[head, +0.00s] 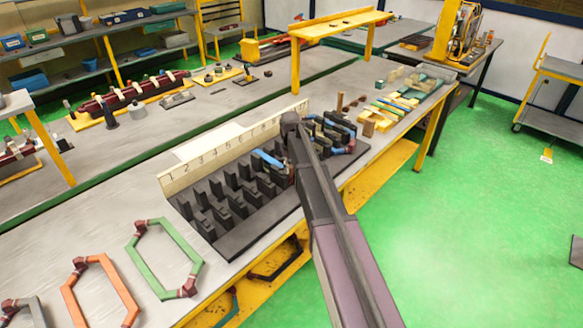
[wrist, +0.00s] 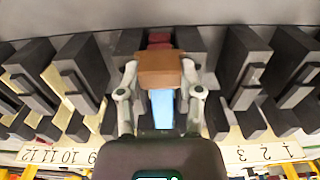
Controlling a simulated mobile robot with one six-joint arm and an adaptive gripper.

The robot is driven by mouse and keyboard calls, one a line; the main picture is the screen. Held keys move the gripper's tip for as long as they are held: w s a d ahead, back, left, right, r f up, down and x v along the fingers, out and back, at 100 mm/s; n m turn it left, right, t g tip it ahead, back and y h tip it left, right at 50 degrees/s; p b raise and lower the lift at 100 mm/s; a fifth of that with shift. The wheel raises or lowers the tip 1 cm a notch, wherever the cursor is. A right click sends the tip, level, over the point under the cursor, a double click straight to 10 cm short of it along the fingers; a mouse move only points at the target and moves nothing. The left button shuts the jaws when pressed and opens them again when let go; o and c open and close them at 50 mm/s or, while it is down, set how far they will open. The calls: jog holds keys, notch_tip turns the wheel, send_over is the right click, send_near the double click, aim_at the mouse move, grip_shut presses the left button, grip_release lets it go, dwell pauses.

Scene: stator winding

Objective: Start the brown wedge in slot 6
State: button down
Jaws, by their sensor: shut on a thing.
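My gripper (wrist: 160,80) is shut on the brown wedge (wrist: 160,66) in the wrist view, with a finger on each side of it. The wedge lies over a blue strip (wrist: 162,108) in the gap between dark teeth. I cannot tell whether the wedge touches the slot. The dark stator block (head: 217,238) stands on the near bench in the head view. Its number strip (head: 196,170) shows low numbers at left; my gripper hides the middle numbers in the wrist view, including 6. My arm covers the block's middle in the head view, and the wedge does not show there.
Green (head: 164,258), orange (head: 101,290) and grey (head: 22,312) hexagonal coils lie on the bench at the front left. A blue coil part (head: 268,158) sits among the teeth beside my arm. Small coloured pieces (head: 392,105) lie beyond the block. Open green floor is at right.

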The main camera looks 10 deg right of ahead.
jog(key=shift+w+a, duration=0.25)
jog(key=shift+w, duration=0.15)
jog(key=shift+c, duration=0.9)
grip_release()
jog(key=shift+s, duration=0.1)
